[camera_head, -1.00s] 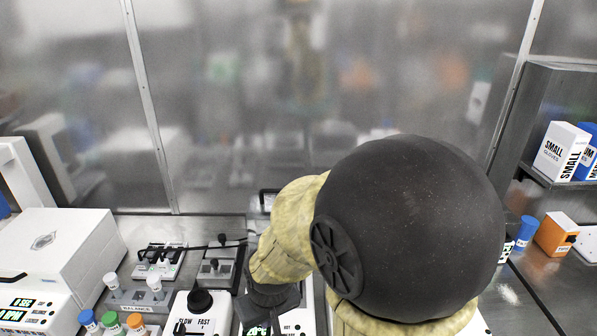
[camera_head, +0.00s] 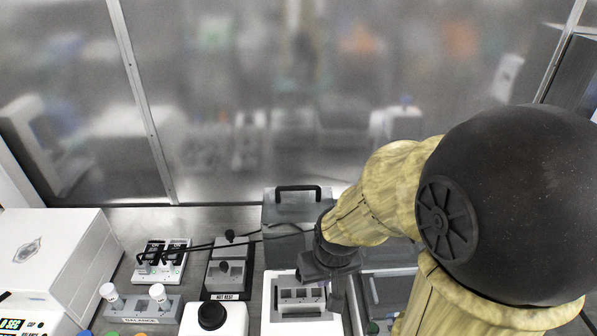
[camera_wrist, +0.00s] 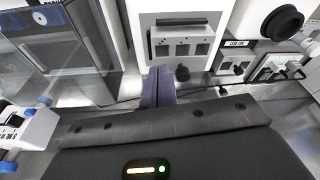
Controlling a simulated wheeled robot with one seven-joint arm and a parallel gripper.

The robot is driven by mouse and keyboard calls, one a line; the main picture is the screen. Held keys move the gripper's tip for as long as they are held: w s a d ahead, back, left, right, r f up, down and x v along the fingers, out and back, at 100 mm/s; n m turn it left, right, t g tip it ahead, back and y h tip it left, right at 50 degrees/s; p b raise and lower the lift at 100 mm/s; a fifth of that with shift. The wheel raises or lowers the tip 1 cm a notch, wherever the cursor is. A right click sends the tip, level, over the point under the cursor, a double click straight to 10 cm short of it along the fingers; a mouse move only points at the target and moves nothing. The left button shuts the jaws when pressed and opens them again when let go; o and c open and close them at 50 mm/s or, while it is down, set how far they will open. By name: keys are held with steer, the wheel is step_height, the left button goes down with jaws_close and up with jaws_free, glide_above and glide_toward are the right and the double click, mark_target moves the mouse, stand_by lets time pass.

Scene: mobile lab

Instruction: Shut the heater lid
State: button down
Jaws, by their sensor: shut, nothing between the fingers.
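The heater (camera_head: 268,318) is a white box with a grey slotted block on top, and it also shows at the top of the wrist view (camera_wrist: 140,22). A grey see-through lid (camera_head: 290,212) with a black handle stands raised behind the block, so the heater looks open. The lid cannot be made out in the wrist view. My gripper (camera_head: 337,298) points down at the right side of the block, and its shut, empty fingers show in the wrist view (camera_wrist: 157,85). Whether they touch the heater is unclear. My arm hides the area to the right.
A white device with a black knob (camera_head: 212,316) stands left of the heater. Behind it are a small grey unit (camera_head: 230,268) and a switch box (camera_head: 160,262) with black cables. A large white box (camera_head: 55,250) is far left. A clear-walled container (camera_wrist: 75,50) is beside the heater.

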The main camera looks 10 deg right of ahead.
steer(key=shift+s+a, duration=0.1)
step_height(320, 180, up, 18)
steer(key=m+g+p, duration=0.1)
steer(key=m+p, duration=0.1)
steer(key=p, duration=1.1)
glide_above(294, 195)
steer(key=w, duration=0.3)
steer(key=shift+s+d+r, duration=0.2)
steer(key=shift+d, duration=0.05)
steer(key=shift+f, duration=0.1)
steer(key=f+p, duration=0.1)
steer(key=f, duration=0.2)
steer(key=f+p, duration=0.1)
steer(key=f, duration=0.2)
steer(key=w+f+p, duration=0.1)
steer(key=f, duration=0.2)
steer(key=shift+d+f, duration=0.1)
steer(key=shift+f, duration=0.05)
steer(key=shift+s+p, duration=0.25)
steer(key=shift+p, duration=0.05)
steer(key=s, duration=0.1)
steer(key=p, duration=0.1)
steer(key=s, duration=0.1)
steer(key=shift+s+a+r, duration=0.3)
steer(key=shift+s+a, duration=0.05)
steer(key=shift+s+f+p, duration=0.1)
steer(key=shift+s+p, duration=0.15)
steer(key=shift+p, duration=0.05)
